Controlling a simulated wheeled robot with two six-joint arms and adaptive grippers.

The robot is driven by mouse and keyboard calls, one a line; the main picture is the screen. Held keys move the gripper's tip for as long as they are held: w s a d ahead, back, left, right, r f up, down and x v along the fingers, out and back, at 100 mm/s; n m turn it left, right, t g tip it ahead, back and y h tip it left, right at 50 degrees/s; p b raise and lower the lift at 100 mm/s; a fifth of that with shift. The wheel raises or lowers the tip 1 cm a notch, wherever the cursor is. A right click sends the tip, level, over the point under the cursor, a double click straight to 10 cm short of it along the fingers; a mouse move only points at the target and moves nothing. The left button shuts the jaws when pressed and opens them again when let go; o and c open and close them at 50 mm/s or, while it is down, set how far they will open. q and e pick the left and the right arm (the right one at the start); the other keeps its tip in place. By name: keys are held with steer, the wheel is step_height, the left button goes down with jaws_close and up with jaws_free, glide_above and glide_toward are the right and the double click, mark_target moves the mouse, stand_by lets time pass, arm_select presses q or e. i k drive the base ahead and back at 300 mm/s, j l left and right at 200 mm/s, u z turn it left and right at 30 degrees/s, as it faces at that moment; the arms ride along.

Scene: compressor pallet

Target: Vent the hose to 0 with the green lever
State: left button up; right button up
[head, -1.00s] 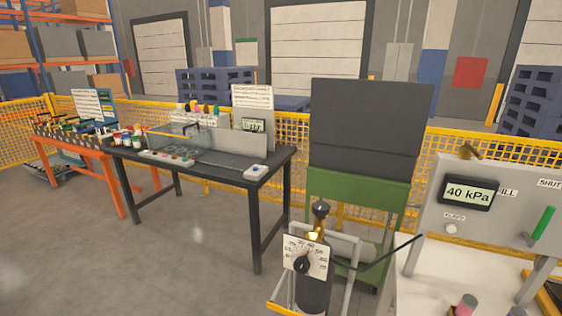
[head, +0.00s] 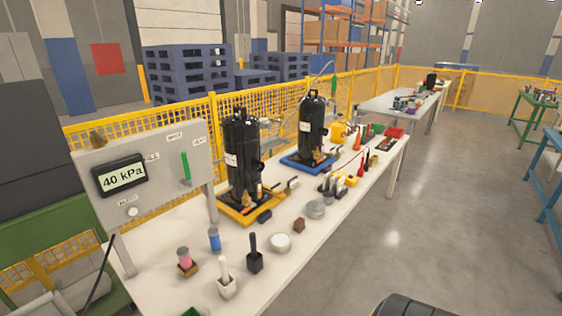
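The green lever (head: 185,168) is on the grey panel (head: 160,150) at the left end of the white bench. It stands close to upright, with small labels around it; one at its upper side seems to read SHUT and one to its right VENT, though the print is small. The display (head: 120,176) on the same panel reads 40 kPa. A round white button (head: 132,212) sits below the display. A dark hose (head: 102,268) runs at the lower left beside the panel. Neither of my grippers is in view.
Two black compressors (head: 242,160) (head: 312,125) stand on yellow and blue trays on the white bench (head: 190,290). Small items, including a blue cylinder (head: 214,239) and a black holder (head: 254,254), lie in front of the panel. A yellow mesh fence runs behind.

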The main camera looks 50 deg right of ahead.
mark_target(187, 181)
steer(key=z, duration=0.85)
